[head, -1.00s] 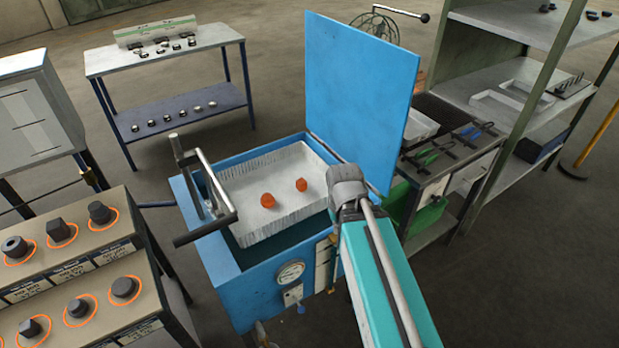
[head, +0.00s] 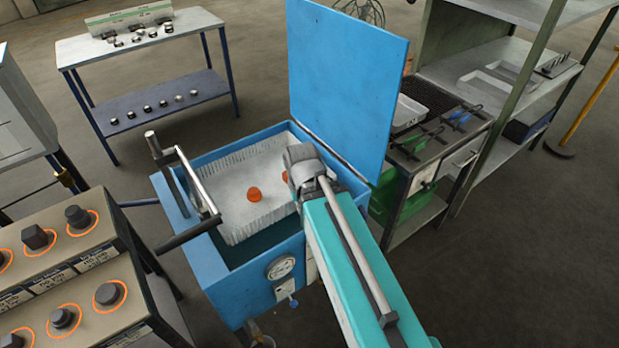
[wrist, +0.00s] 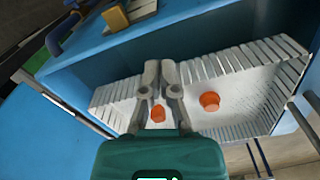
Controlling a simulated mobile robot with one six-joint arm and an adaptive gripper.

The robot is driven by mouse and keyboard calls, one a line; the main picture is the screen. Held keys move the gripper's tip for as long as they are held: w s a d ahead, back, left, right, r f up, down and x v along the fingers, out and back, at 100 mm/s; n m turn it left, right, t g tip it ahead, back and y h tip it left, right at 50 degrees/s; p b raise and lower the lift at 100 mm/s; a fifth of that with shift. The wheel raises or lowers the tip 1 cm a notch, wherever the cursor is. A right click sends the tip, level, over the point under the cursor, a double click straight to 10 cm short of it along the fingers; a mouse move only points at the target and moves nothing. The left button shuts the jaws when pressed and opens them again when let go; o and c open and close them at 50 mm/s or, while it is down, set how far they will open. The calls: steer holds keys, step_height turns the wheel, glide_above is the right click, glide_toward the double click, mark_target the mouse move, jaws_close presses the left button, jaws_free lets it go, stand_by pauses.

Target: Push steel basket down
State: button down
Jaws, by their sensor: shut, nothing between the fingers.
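The steel basket (head: 230,196) is a pale, slatted tray inside the open blue tank (head: 235,275). Two orange pieces lie in it; one (head: 254,194) is plain in the head view, the other partly behind my arm. The basket also shows in the wrist view (wrist: 240,85) with both orange pieces. A dark-gripped handle frame (head: 185,235) stands at the tank's left side. My gripper (wrist: 161,68) is shut and empty in the wrist view, over the basket near its slatted wall. Its height above the basket is hard to tell. In the head view my arm hides the fingers.
The tank's blue lid (head: 345,85) stands open behind my arm. A rack with dark parts in orange rings (head: 65,270) is at the lower left. A worktable (head: 140,45) stands behind, and a tool cart (head: 440,135) and shelves are at the right.

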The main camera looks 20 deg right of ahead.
steer(key=w+d+m, duration=0.1)
steer(key=w+m, duration=0.1)
steer(key=w, duration=0.1)
steer(key=w+d+r+m+p, duration=0.1)
steer(key=w+m, duration=0.1)
steer(key=w, duration=0.2)
steer(key=w+d+m, duration=0.1)
steer(key=w+m, duration=0.2)
steer(key=w, duration=0.1)
steer(key=shift+w+r, duration=0.1)
steer(key=shift+r, duration=0.1)
steer(key=w+d+r+m+p, duration=0.1)
steer(key=w+d+m, duration=0.4)
steer(key=w, duration=0.5)
steer(key=m, duration=0.2)
steer(key=shift+d+m, duration=0.2)
steer(key=shift+m, duration=0.1)
steer(key=shift+s+f, duration=0.1)
steer(key=shift+f, duration=0.1)
step_height(320, 180, down, 14)
steer(key=b, duration=1.3)
steer(key=shift+r+b, duration=0.2)
steer(key=shift+b, duration=0.15)
